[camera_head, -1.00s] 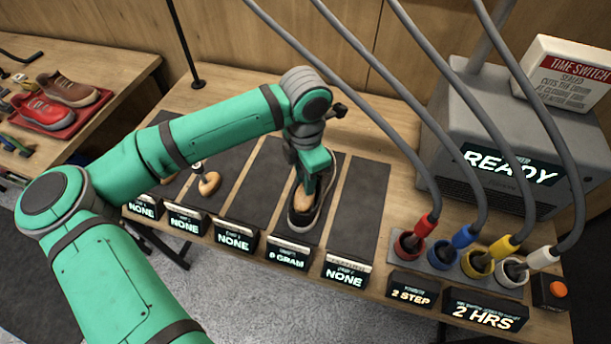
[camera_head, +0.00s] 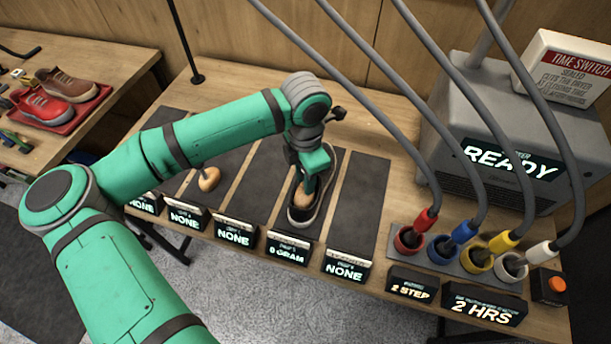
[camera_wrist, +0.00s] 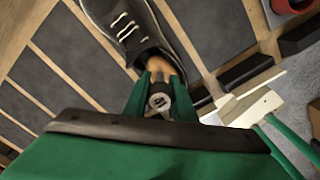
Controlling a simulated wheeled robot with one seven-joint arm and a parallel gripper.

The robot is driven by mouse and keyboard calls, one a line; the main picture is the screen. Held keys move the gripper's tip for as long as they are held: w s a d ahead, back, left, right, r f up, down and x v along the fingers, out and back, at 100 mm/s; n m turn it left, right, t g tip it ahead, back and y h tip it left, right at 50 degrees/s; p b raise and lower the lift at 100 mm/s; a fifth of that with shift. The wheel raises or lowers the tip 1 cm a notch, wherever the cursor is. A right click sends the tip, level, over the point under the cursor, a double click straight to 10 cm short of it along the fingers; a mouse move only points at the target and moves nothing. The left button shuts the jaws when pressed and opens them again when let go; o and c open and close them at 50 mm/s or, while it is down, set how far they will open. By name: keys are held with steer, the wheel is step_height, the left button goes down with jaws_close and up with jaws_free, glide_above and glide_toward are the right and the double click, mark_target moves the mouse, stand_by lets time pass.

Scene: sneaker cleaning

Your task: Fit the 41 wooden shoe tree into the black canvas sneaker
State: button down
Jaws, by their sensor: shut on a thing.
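The black canvas sneaker (camera_head: 327,192) lies on a dark mat, above the sign reading "0 GRAM". It also shows in the wrist view (camera_wrist: 126,28), with its laces at the top. My gripper (camera_head: 313,186) is over the sneaker's opening, shut on a wooden shoe tree (camera_wrist: 158,66). In the wrist view the tree's wooden part reaches into the heel end of the sneaker. How deep it sits is hidden by my gripper. Another wooden shoe tree (camera_head: 208,179) stands on a mat farther left; I cannot read its size.
Signs (camera_head: 235,233) line the table's front edge. A dryer (camera_head: 510,150) reading "READY" and coloured hose ends in holders (camera_head: 463,236) are to the right, with grey hoses arching above. Red and brown shoes sit on a tray (camera_head: 62,125) at left. The mat right of the sneaker (camera_head: 362,200) is bare.

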steer(key=shift+f, duration=0.45)
steer(key=c, duration=1.4)
jaws_free()
steer(key=shift+w, duration=0.1)
steer(key=shift+r, duration=0.35)
step_height(320, 180, up, 10)
steer(key=shift+r, duration=0.1)
